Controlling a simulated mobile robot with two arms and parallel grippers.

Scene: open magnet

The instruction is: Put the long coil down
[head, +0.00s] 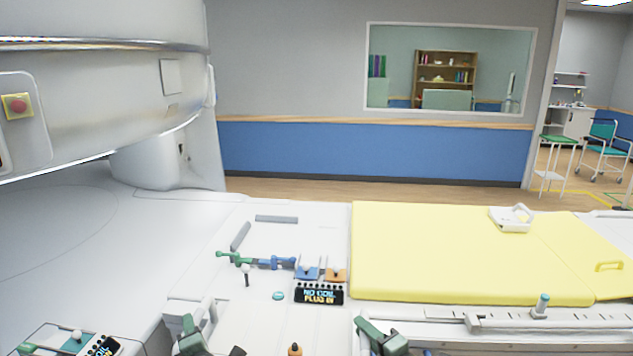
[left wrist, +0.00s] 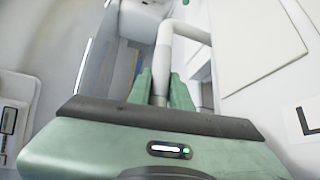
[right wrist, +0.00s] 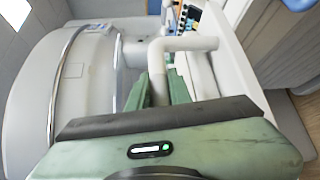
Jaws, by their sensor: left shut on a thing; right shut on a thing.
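My left gripper (head: 191,328) is low in the head view, beside the left end of the white table surface. In the left wrist view its green fingers are shut on a bent pale tube handle (left wrist: 164,62). My right gripper (head: 368,326) is at the front edge below the yellow pad. In the right wrist view its fingers are shut on a similar bent pale handle (right wrist: 158,68). I cannot tell from these frames whether both handles belong to one long coil; its body is not clearly seen.
The yellow pad (head: 430,250) carries a small white device (head: 512,218) and is otherwise mostly clear. The large white magnet (head: 110,90) stands at the left.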

